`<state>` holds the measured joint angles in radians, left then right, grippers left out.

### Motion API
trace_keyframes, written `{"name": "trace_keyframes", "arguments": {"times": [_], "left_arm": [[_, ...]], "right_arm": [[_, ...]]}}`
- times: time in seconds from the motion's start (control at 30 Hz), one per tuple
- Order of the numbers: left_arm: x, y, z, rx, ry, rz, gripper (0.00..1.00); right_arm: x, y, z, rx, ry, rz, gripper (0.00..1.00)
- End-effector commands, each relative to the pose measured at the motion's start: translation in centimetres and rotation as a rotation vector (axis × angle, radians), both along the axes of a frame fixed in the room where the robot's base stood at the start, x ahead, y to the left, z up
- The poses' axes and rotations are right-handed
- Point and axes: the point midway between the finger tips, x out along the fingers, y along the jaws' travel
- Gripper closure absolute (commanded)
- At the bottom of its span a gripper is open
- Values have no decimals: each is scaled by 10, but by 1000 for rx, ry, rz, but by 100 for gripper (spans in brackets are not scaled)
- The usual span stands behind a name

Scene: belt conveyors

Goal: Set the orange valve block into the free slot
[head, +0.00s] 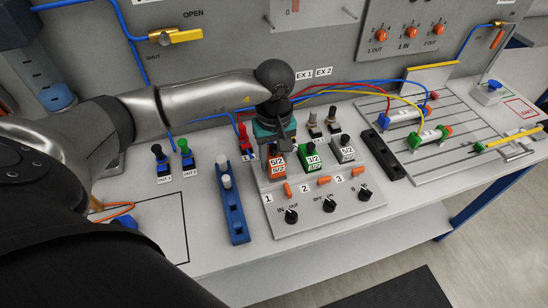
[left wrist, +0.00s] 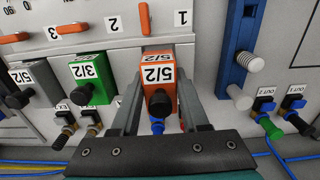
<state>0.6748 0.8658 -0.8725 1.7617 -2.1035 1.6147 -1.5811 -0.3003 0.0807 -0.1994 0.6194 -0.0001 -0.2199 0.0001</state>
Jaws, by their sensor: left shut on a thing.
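The orange valve block (head: 277,166), marked 5/2, is between the fingers of my left gripper (head: 276,151), which is shut on it. The left wrist view also shows the orange block (left wrist: 162,58), with a finger on either side and a black knob towards me. The block stands upright at the place marked 1 on the grey valve panel (head: 318,209), beside the green 3/2 block (head: 312,163). I cannot tell whether its base is fully down, as its lower end is hidden. The grey 5/2 block (head: 344,152) stands at place 3. My right gripper is out of view.
A blue rail (head: 236,212) with pale pegs stands just left of the panel. A black rail (head: 383,156) lies to its right. Blue, red and yellow hoses arch behind the blocks.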

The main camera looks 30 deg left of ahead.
Motion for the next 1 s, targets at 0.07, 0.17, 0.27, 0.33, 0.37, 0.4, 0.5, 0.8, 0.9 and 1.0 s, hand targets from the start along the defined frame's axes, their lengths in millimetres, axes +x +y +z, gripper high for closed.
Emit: {"name": "trace_keyframes", "arguments": {"times": [0.07,0.17,0.27,0.33,0.37,0.4,0.5,0.8,0.9,1.0], "left_arm": [[0,0,1,-1,-1,0,100],[0,0,1,-1,-1,0,100],[0,0,1,-1,-1,0,100],[0,0,0,-1,-1,0,100],[0,0,0,-1,-1,1,100],[0,0,0,0,-1,1,100],[0,0,-1,0,-1,1,100],[0,0,-1,-1,-1,1,100],[0,0,-1,-1,-1,1,100],[0,0,-1,-1,-1,1,100]], "right_arm": [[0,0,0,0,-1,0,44],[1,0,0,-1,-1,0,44],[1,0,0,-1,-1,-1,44],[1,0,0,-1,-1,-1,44],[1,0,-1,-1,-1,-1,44],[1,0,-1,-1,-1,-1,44],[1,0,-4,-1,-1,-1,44],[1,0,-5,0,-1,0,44],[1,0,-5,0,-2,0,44],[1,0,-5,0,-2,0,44]]}}
